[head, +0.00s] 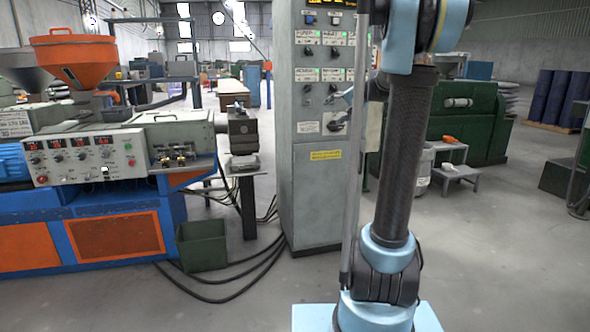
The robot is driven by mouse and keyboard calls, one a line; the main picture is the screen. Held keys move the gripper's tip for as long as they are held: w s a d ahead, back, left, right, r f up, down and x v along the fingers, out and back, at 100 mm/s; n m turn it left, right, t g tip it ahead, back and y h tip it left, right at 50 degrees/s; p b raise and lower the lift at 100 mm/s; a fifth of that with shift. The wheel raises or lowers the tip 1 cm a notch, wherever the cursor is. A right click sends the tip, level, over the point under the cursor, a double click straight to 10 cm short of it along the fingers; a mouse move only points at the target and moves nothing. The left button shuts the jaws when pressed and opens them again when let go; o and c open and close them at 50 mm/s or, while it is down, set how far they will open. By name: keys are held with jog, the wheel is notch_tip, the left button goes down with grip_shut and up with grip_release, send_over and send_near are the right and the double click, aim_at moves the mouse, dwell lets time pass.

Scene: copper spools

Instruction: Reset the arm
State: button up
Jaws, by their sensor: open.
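My arm rises on the right of the head view, with light blue joints and a dark textured link. My gripper (340,110) shows partly to the left of this link, in front of the grey control cabinet (312,190). Its two fingers are apart, and I see nothing between them. The rest of the gripper is hidden behind my arm and a thin upright pole. I cannot tell how far the fingers are from the cabinet's front.
A blue and orange machine (110,235) with an orange hopper (72,60) stands at the left. A green bin (202,245) and black cables lie on the floor beside it. A grey step stool (452,170) and green machine (460,120) are at the right. The right foreground floor is clear.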

jog(key=s+a+f+n+g+h, duration=0.1)
jog(key=s+f+g, duration=0.1)
jog(key=s+f, duration=0.5)
jog(key=s+a+f+n+g+h, duration=0.1)
jog(key=s+a+f+n, duration=0.1)
jog(key=s, duration=0.8)
jog(key=s+a+f+n+g+h, duration=0.1)
jog(key=s+f+g, duration=0.1)
jog(key=s+f, duration=0.5)
jog(key=s+d+f+g+h, duration=0.1)
jog(key=s+d+f, duration=0.1)
jog(key=s+f, duration=0.2)
jog(key=s+d+f+n+g+h, duration=0.1)
jog(key=s+f, duration=0.4)
jog(key=s, duration=0.6)
jog(key=s+d+f+n+g+h, duration=0.1)
jog(key=s+d+f+h, duration=0.1)
jog(key=s+f, duration=0.3)
jog(key=s+d, duration=0.1)
jog(key=s, duration=0.2)
jog(key=shift+s, duration=0.25)
jog(key=shift+w+f, duration=0.15)
jog(key=shift+w, duration=0.35)
